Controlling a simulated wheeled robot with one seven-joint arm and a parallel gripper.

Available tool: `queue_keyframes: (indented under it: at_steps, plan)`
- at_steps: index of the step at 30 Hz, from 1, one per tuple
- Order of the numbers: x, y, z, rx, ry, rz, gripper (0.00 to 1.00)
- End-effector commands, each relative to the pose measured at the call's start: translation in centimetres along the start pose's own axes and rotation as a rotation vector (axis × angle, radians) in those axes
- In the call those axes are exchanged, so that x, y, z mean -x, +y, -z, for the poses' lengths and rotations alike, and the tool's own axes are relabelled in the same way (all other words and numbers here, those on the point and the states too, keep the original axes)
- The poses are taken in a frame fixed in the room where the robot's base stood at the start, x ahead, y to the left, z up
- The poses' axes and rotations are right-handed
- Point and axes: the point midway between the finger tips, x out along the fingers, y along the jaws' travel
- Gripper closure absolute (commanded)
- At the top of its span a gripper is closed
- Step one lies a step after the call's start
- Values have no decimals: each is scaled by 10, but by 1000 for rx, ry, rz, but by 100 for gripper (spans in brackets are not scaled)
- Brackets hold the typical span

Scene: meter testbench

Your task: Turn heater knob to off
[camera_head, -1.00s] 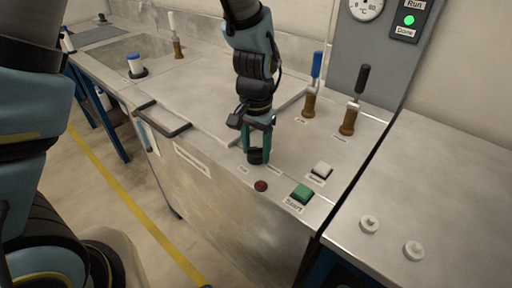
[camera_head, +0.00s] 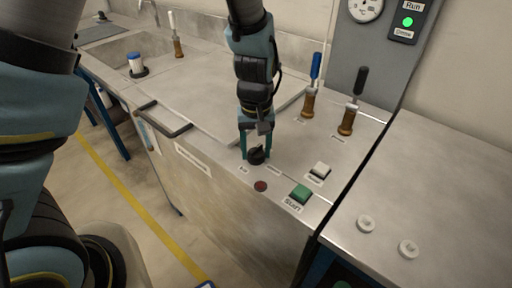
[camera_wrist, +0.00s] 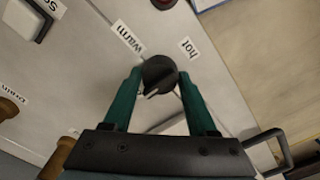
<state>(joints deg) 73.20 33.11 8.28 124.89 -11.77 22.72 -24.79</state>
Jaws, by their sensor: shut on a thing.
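The heater knob (camera_head: 256,156) is a round black dial on the steel bench top, near its front edge. In the wrist view the knob (camera_wrist: 158,75) has a pale pointer mark on its lower part, with a "warm" label (camera_wrist: 127,36) at upper left and a "hot" label (camera_wrist: 188,47) at upper right. No "off" label can be read. My gripper (camera_head: 256,150) points down over the knob, with its teal fingers on both sides. In the wrist view my gripper (camera_wrist: 160,74) is shut on the knob, which is partly covered by the fingers.
A red button (camera_head: 261,186), a green start button (camera_head: 301,194) and a white button (camera_head: 320,170) sit close by. Two upright handled valves, blue (camera_head: 315,66) and black (camera_head: 359,82), stand behind at right. A lid handle (camera_head: 165,122) is at left.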

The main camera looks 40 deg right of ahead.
Motion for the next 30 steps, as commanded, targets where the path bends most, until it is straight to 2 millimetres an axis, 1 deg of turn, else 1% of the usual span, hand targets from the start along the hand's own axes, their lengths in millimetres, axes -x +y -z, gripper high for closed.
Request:
queue_keyframes:
  at_steps: [15, 16, 21, 24, 30]
  plan:
    - [0, 0, 1, 23, 2, -1, 98]
    - [0, 0, 1, 23, 2, -1, 41]
    - [0, 0, 1, 22, 2, -1, 22]
    - [0, 0, 0, 21, 1, -1, 12]
    - [0, 0, 0, 21, 1, 0, 12]
